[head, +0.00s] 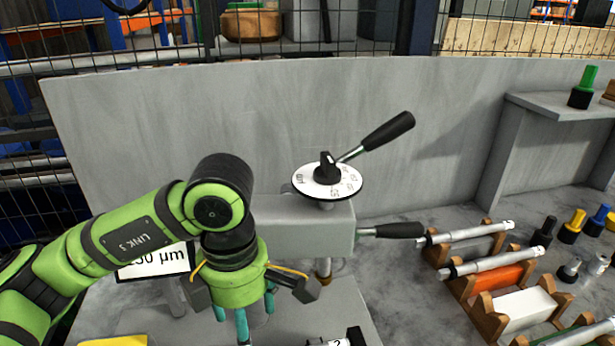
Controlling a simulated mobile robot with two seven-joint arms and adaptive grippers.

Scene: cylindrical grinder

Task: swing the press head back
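The press head (310,226) is a grey block in the middle of the head view. A white dial disc (345,191) with a black knob sits on top of it. A lever with a black grip (388,131) rises to the right from the dial. A second black-gripped handle (399,230) sticks out from the block's right side. My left gripper (245,322), green with teal fingertips, points down in front of the block's left end, which it partly hides. Whether its fingers are open or shut is unclear, and contact with the press cannot be told. My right gripper is not in view.
A grey panel (230,110) stands behind the press. At right, wooden racks (488,322) hold metal rods and coloured blocks. Several coloured-top pieces (571,227) stand beyond them. A sign (153,263) ending in "µm" is partly behind my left arm. A yellow piece (115,341) lies at the lower left.

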